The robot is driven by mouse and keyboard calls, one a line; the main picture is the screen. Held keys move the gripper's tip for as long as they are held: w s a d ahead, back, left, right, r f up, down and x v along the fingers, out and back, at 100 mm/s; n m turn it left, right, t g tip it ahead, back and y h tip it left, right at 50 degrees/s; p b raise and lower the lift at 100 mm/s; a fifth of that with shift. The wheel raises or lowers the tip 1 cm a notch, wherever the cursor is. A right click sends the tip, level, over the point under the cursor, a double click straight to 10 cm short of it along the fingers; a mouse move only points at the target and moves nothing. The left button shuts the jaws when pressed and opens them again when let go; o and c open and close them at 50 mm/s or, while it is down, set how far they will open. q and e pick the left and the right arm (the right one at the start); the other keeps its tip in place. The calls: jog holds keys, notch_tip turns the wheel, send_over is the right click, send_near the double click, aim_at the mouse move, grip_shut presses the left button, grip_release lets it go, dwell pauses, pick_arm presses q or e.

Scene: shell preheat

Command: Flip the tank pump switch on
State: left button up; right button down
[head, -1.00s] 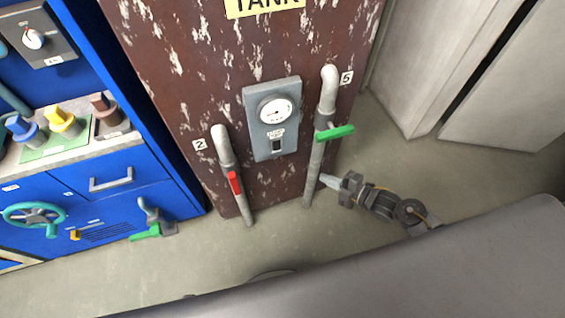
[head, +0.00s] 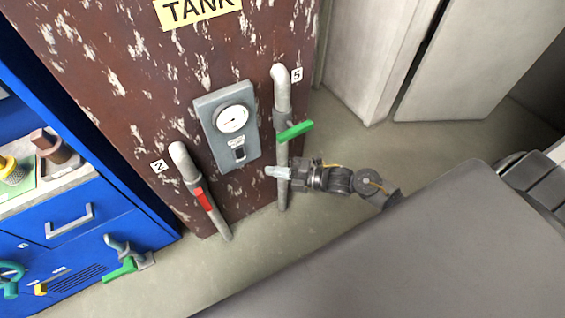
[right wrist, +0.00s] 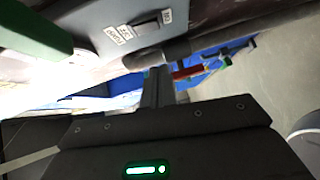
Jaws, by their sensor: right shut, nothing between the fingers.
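The tank pump switch (head: 239,153) is a small dark rocker on a grey panel (head: 205,112), below a round gauge (head: 232,119), on the rusty brown tank. In the right wrist view the switch (right wrist: 146,28) shows at the top, with labels beside it. My right gripper (head: 270,171) is shut and empty, just right of and slightly below the switch in the head view, by the pipe marked 5. In the right wrist view its closed fingers (right wrist: 158,86) point up toward the panel. I cannot tell whether they touch anything. My left gripper is out of view.
The pipe marked 5 (head: 282,95), with a green handle (head: 295,131), stands close to my right gripper. The pipe marked 2 (head: 182,163) has a red handle (head: 203,199). A blue cabinet (head: 85,245) is at left. Floor (head: 420,145) is clear at right.

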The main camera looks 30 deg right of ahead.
aim_at(239, 158)
jog(key=w+a, duration=0.1)
jog(key=w, duration=0.1)
jog(key=w+a, duration=0.2)
jog(key=w, duration=0.1)
jog(key=w+a+f, duration=0.1)
jog(key=w, duration=0.1)
jog(key=shift+w+a, duration=0.35)
jog(key=shift+w, duration=0.05)
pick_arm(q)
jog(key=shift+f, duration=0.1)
pick_arm(e)
jog(key=shift+w+f+b, duration=0.1)
jog(key=shift+w+b, duration=0.1)
jog(key=shift+b, duration=0.45)
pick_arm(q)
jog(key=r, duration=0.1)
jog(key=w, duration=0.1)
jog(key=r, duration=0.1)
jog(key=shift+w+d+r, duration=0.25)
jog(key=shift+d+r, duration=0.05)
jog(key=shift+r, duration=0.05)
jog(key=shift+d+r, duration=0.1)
